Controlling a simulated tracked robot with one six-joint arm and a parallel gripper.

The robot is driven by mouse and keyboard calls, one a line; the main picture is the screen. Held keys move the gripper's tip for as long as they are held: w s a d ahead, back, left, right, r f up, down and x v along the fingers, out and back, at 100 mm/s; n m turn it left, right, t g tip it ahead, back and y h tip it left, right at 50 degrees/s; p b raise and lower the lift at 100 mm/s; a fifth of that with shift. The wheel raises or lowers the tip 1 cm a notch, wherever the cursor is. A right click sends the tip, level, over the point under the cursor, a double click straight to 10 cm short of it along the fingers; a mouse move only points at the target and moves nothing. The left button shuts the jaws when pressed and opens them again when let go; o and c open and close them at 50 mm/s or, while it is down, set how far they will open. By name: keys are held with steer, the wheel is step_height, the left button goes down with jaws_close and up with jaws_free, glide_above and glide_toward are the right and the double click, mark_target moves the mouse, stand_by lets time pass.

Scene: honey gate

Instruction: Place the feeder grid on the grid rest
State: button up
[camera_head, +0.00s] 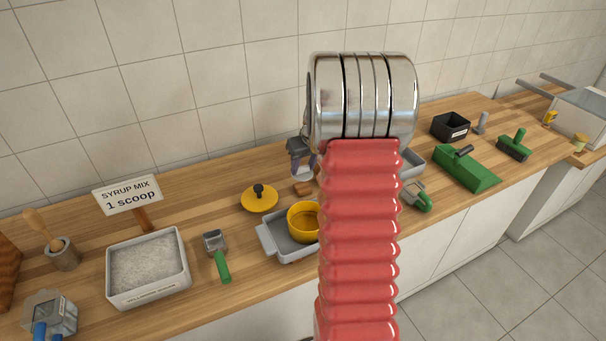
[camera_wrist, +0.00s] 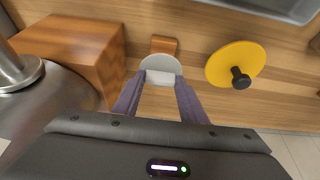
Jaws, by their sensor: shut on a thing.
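My gripper (camera_head: 303,166) is partly hidden behind my own arm in the head view. In the wrist view, its two purple fingers (camera_wrist: 160,90) are shut on a pale grey round piece, apparently the feeder grid (camera_wrist: 160,68). The piece also shows as a small pale shape in the head view (camera_head: 303,173). A small wooden block (camera_wrist: 164,44), possibly the grid rest, shows just beyond the piece. The block also shows below the gripper in the head view (camera_head: 303,188). I cannot tell whether the piece touches it.
A yellow lid with a black knob (camera_head: 259,198) lies left of the gripper and shows in the wrist view (camera_wrist: 229,60). A grey tray (camera_head: 270,243) holds a yellow pot (camera_head: 302,222). A larger wooden block (camera_wrist: 65,45) stands left in the wrist view.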

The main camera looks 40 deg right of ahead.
mark_target(303, 174)
steer(key=shift+f, duration=1.7)
steer(key=shift+f, duration=0.1)
steer(key=o, duration=1)
steer(key=v, duration=1.2)
